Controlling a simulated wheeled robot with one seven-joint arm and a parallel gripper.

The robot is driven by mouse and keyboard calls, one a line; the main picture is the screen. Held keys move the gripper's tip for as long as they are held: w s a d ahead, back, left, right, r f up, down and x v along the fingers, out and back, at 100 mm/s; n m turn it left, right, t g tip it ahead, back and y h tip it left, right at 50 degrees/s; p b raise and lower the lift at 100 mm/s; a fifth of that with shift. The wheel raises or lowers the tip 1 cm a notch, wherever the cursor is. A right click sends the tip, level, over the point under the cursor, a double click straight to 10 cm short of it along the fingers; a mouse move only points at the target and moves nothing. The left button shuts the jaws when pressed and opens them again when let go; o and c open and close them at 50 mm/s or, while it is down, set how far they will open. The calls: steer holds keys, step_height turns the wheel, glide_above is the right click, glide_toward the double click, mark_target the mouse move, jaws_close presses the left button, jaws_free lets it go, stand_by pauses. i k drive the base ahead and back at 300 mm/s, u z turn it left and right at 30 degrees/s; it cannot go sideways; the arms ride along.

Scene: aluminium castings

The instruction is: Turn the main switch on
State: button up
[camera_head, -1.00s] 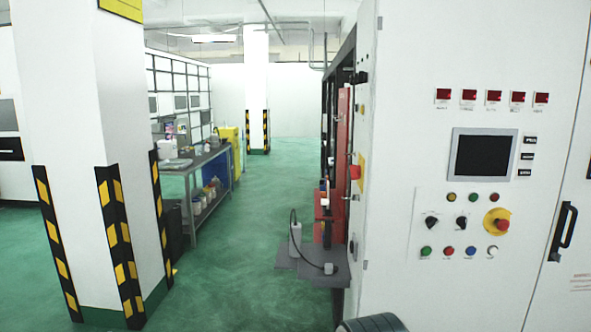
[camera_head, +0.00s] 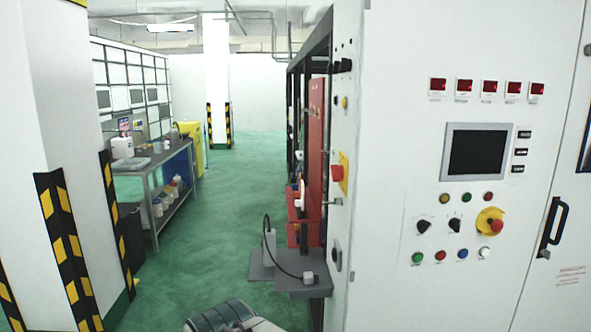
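The white control cabinet (camera_head: 390,200) fills the right of the view. Its front carries a dark screen (camera_head: 477,152), two black rotary switches (camera_head: 439,226), a red emergency stop on a yellow disc (camera_head: 490,221), and rows of coloured buttons (camera_head: 451,255). On its narrow left side are a red knob on a yellow plate (camera_head: 339,173) and a black knob (camera_head: 342,66). I cannot tell which of these is the main switch. Part of my own arm shows at the bottom middle; my gripper is not in view.
A striped white pillar (camera_head: 65,150) stands at the left. A workbench (camera_head: 160,165) with bottles and a yellow cabinet (camera_head: 192,145) are further back. A grey platform (camera_head: 265,270) with a cable juts from the machine's side. Green floor (camera_head: 200,245) lies open between.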

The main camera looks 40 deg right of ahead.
mark_target(337, 172)
steer(key=z, duration=0.5)
steer(key=i, duration=0.8)
steer(key=z, duration=0.75)
